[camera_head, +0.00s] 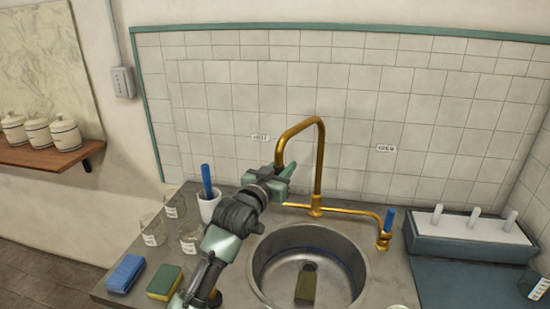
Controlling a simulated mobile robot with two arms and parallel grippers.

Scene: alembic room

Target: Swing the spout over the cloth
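The brass spout (319,150) rises from its base behind the sink, arches over and points down to the left, with its tip just above the sink's back-left corner. My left gripper (281,174) is at the spout's tip, its green fingers beside or around it. I cannot tell whether they are shut on it. A folded olive cloth-like piece (305,286) lies in the bottom of the sink. A blue folded piece (126,272) lies on the counter at the left; I cannot tell which is the cloth. My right gripper is not in view.
The round metal sink (355,262) is set in the grey counter. A blue-handled tap (386,228) stands at its right. A white cup with a blue handle (208,204), glass jars (174,202) and a yellow-green sponge (164,281) are at left. A rack (470,234) stands at right.

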